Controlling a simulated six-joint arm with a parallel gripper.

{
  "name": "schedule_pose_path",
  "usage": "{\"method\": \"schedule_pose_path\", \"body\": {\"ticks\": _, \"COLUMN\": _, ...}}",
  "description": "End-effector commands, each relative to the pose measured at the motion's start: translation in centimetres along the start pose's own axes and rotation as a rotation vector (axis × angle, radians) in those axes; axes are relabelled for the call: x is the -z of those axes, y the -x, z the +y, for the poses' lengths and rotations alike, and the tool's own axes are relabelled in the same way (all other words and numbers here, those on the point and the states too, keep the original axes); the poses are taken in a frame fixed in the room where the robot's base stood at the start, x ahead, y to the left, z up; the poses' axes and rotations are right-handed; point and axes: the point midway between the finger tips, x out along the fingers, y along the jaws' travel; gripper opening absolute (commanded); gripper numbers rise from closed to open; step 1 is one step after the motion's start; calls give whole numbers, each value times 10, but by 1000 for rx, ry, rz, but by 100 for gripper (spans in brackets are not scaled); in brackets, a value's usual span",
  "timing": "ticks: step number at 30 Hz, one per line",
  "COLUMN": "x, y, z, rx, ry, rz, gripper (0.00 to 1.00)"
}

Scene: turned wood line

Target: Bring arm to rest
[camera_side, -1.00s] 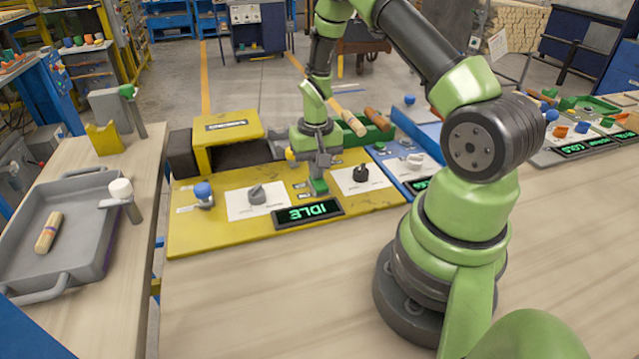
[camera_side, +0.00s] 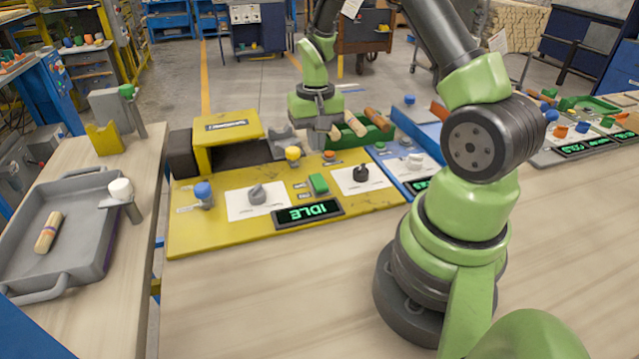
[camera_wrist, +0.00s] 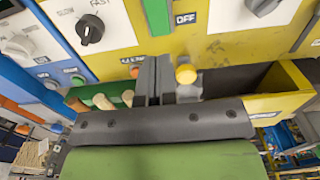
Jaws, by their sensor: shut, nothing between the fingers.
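My gripper (camera_side: 322,140) is shut and empty. It hangs above the back part of the yellow control panel (camera_side: 225,225), raised clear of it. In the wrist view its dark fingers (camera_wrist: 154,78) are together, pointing at the panel between a yellow button (camera_wrist: 186,74) and some wooden pieces. The green switch (camera_side: 318,184) on the panel is in plain sight, apart from the fingers.
A green bin (camera_side: 375,136) with turned wooden pieces stands right behind my gripper. A yellow housing (camera_side: 228,130) is to its left. A grey tray (camera_side: 90,205) holds one wooden piece (camera_side: 48,232). A blue panel (camera_side: 405,165) lies to the right. The front bench (camera_side: 270,300) is clear.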

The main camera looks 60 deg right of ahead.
Motion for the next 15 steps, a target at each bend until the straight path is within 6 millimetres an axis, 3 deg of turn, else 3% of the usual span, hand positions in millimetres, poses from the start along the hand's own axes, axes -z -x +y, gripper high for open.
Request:
{"method": "schedule_pose_path", "body": {"ticks": 11, "x": 0, "y": 5, "z": -2, "rx": 3, "ry": 4, "rz": 7, "gripper": 0}}
{"method": "schedule_pose_path", "body": {"ticks": 15, "x": -8, "y": 36, "z": -15, "rx": 28, "ry": 32, "rz": 54, "gripper": 0}}
